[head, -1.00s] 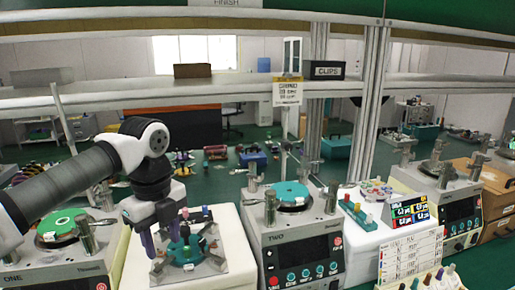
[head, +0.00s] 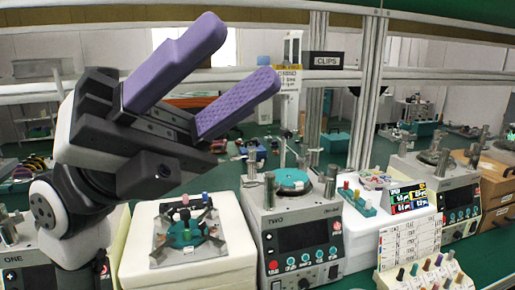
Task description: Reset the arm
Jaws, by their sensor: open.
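My gripper (head: 236,73) is in the upper left of the head view, raised and turned up to the right. Its two purple fingers stand well apart with nothing between them. It is above and in front of a white block (head: 232,262) that bears a flat plate with a teal fixture (head: 188,234) and several coloured pegs. The gripper is clear of the fixture. My arm covers most of the machine marked ONE (head: 14,262) at the left.
Machine TWO (head: 300,250) with a teal disc (head: 291,179) stands right of the white block. Further right are a colour chart (head: 407,199), a card with several pens (head: 409,247) and another machine (head: 450,205). A shelf rail and upright posts (head: 368,90) stand behind.

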